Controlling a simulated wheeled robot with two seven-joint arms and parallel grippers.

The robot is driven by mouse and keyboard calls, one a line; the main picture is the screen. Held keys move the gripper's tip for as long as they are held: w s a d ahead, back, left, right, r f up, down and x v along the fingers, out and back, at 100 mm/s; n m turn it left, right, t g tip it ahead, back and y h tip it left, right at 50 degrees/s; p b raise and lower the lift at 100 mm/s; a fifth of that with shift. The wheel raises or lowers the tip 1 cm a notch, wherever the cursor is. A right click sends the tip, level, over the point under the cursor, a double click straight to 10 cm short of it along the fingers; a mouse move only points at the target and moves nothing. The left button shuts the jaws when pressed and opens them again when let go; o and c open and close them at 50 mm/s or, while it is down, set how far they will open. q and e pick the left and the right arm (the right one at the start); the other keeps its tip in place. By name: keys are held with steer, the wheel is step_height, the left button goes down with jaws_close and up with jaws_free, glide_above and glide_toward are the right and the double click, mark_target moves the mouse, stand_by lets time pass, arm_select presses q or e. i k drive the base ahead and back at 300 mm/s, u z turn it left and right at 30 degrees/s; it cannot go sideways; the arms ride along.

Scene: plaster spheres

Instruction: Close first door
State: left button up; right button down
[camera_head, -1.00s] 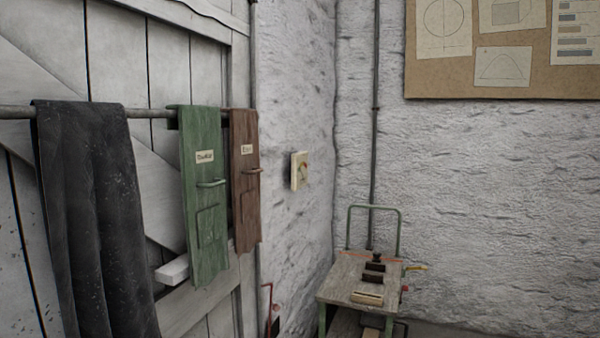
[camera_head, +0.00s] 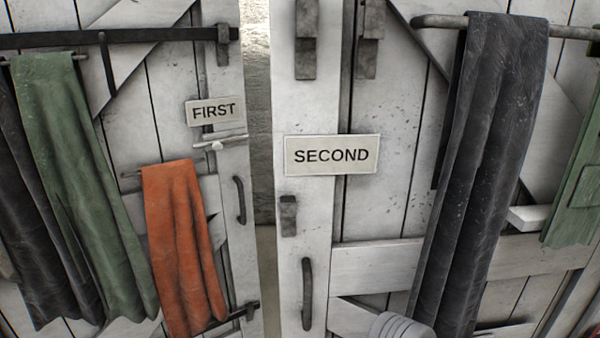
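The first door (camera_head: 180,110) is white, worn planking at the left, with a "FIRST" sign (camera_head: 215,111) and a dark pull handle (camera_head: 239,200) near its right edge. The second door (camera_head: 385,215) stands to its right, with a "SECOND" sign (camera_head: 333,155) and a dark handle (camera_head: 307,294). A narrow gap (camera_head: 262,130) runs between the doors, and a pale wall shows through it. The first door's free edge is apart from the second door.
Orange (camera_head: 178,240), green (camera_head: 75,170) and dark cloths hang on the first door. A black cloth (camera_head: 480,160) hangs from a rail on the second door. A pale ribbed rounded shape (camera_head: 398,327) shows at the bottom edge.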

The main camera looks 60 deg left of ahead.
mark_target(114, 224)
steer(key=u, duration=5.2)
steer(key=i, duration=1.1)
steer(key=z, duration=4.05)
steer(key=i, duration=0.1)
steer(key=u, duration=0.1)
